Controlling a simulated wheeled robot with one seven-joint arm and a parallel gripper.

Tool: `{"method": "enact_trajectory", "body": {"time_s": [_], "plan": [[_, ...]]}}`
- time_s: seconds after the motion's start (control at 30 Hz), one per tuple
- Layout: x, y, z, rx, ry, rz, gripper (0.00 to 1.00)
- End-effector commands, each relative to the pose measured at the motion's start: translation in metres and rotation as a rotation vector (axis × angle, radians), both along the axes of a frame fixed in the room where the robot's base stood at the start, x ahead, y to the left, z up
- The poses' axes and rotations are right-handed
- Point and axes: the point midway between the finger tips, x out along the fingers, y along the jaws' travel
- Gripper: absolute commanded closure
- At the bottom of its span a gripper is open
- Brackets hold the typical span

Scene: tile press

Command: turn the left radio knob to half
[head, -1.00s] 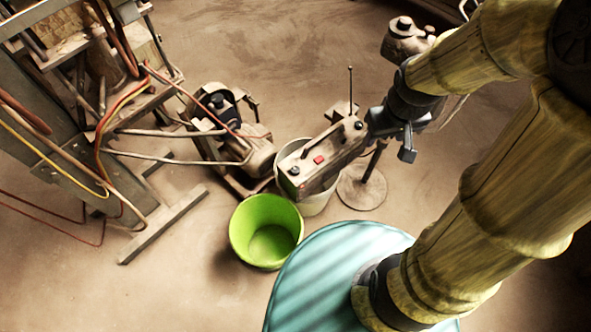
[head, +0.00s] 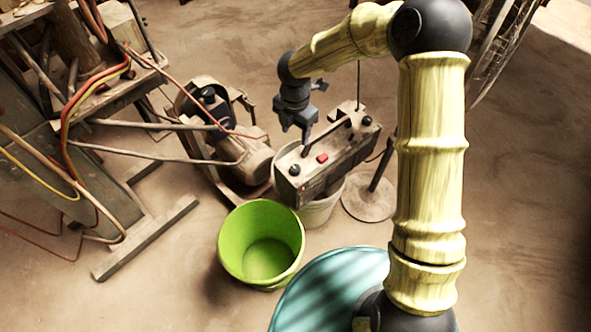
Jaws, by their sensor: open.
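The radio (head: 335,162) is a worn brown box with a carry handle, a thin upright antenna and a red button (head: 322,158) on top. It rests over a pale bucket. Its left knob (head: 294,170) is small and dark, near the box's left end; its setting is too small to read. A second dark knob (head: 367,120) is near the right end. My gripper (head: 296,138) is open and empty, pointing down above and behind the left knob in the picture, apart from it. It overlaps the radio's back edge.
A green bucket (head: 232,243) stands in front of the radio and a pale bucket (head: 318,214) beneath it. A motor (head: 240,160) is close on the left. A round-based stand (head: 369,200) is at right. A teal round top (head: 320,283) is in front.

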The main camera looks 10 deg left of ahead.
Motion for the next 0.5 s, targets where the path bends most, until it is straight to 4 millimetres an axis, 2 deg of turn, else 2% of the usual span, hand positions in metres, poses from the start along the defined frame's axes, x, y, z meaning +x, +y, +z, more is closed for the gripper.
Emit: {"method": "enact_trajectory", "body": {"time_s": [0.27,0.5], "plan": [[0.000,-0.001,-0.001,-0.001,0.001,-0.005,0.48],[-0.001,-0.001,-0.027,-0.002,0.003,-0.007,0.48]]}}
